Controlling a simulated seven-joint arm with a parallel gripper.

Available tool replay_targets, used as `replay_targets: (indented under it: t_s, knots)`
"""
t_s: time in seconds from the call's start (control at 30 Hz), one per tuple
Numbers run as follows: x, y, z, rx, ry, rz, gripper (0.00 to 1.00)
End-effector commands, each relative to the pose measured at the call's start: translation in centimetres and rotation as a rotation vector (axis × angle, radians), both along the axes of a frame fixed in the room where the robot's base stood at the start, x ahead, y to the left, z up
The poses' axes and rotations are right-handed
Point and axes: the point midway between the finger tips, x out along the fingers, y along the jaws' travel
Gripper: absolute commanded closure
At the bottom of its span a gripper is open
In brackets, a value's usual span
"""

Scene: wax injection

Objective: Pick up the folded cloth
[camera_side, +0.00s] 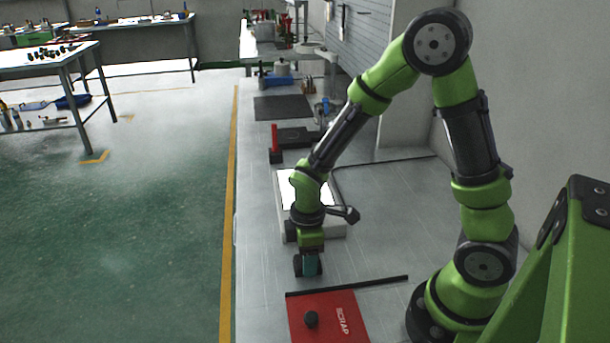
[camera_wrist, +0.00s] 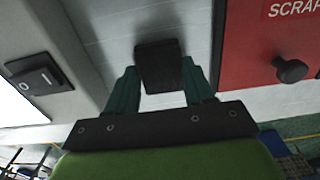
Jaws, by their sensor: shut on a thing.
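The folded cloth (camera_wrist: 160,68) is a small, dark grey, block-like bundle between the two teal fingers of my gripper (camera_wrist: 162,88) in the wrist view. The fingers are shut on it from both sides, and it sticks out past their tips. In the side view my gripper (camera_side: 309,264) points down over the grey bench, between the white-topped box and the red scrap lid. The dark cloth (camera_side: 298,266) shows there partly behind a teal finger. I cannot tell whether its underside touches the bench.
The red scrap lid (camera_side: 328,323) with a black knob (camera_side: 311,319) lies close in front. A white-topped box (camera_side: 296,190) stands just behind my gripper; its switch (camera_wrist: 38,82) shows in the wrist view. A dark mat (camera_side: 283,107) lies farther back. The bench's left edge is near.

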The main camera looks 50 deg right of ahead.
Motion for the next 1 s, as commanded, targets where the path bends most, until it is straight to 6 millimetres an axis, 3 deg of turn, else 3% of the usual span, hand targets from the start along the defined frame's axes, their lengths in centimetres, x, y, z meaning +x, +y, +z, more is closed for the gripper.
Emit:
replay_targets:
  t_s: [0.27, 0.7, 1.0]
  knots:
    - [0.1, 0.0, 0.6, 0.001, -0.002, -0.001, 0.77]
    - [0.1, 0.0, 8.5, 0.000, -0.006, -0.001, 0.77]
    - [0.0, 0.0, 10.1, 0.000, 0.000, 0.000, 0.77]
